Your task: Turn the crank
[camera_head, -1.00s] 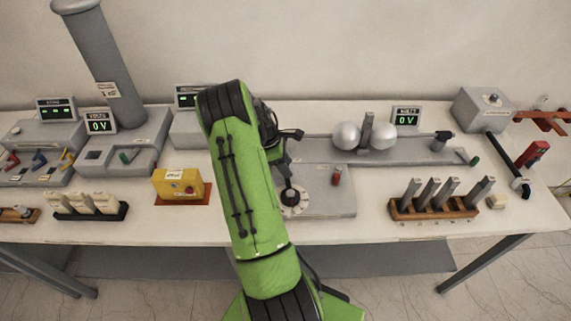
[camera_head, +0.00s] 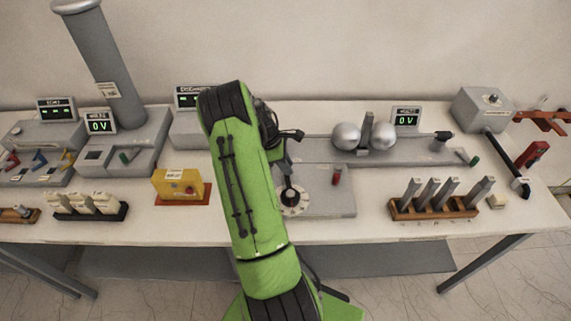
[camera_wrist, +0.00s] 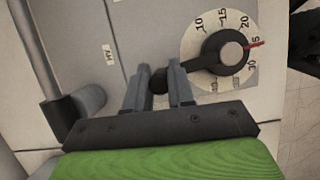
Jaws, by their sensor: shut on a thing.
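The crank appears to be the black hub with an arm (camera_wrist: 224,52) on a round white dial (camera_wrist: 196,22) in the wrist view. Its red pointer is near 25. The arm runs left from the hub to a dark round end between the fingers of my gripper (camera_wrist: 160,78), which is shut on it. In the head view the black crank (camera_head: 291,195) and dial show beside my green arm, on a grey box (camera_head: 325,203).
A small red post (camera_head: 337,176) stands on the same box. Behind it are two metal spheres (camera_head: 346,136) on a grey base. A wooden rack with grey bars (camera_head: 435,210) is to the right, a yellow box (camera_head: 178,184) to the left. Clear table lies between box and rack.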

